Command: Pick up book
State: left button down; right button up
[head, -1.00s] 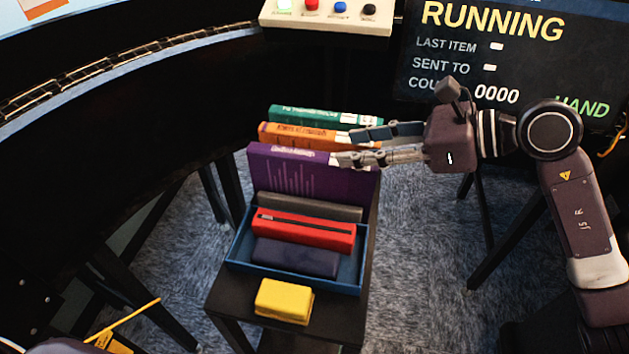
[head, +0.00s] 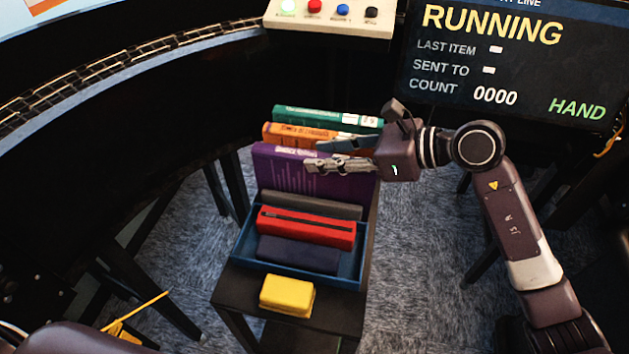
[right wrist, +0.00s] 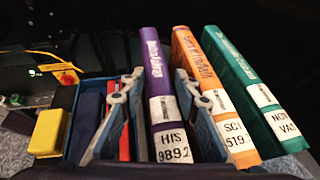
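Three upright books stand in a row on a small black stand: a purple book (head: 280,172), an orange book (head: 290,132) and a green book (head: 310,115). The right wrist view shows their spines: purple (right wrist: 155,75), orange (right wrist: 205,75) and green (right wrist: 235,75). My right gripper (head: 316,155) is open at the purple book's upper part. In the right wrist view its fingers (right wrist: 157,88) lie on either side of the purple spine, one in the gap before the orange book. Contact with the purple book cannot be told.
A blue tray (head: 345,281) in front of the books holds a grey, a red and a dark blue item. A yellow block (head: 287,296) lies at the stand's front edge. Behind are a button box (head: 330,22) and a screen (head: 510,60). A curved conveyor (head: 130,75) runs at left.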

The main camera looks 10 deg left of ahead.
grip_shut()
jog(key=shift+r, duration=0.2)
jog(key=shift+w+r, duration=0.15)
jog(key=shift+r, duration=0.3)
notch_tip(320, 180, up, 19)
jog(key=b, duration=0.3)
dwell(0.3)
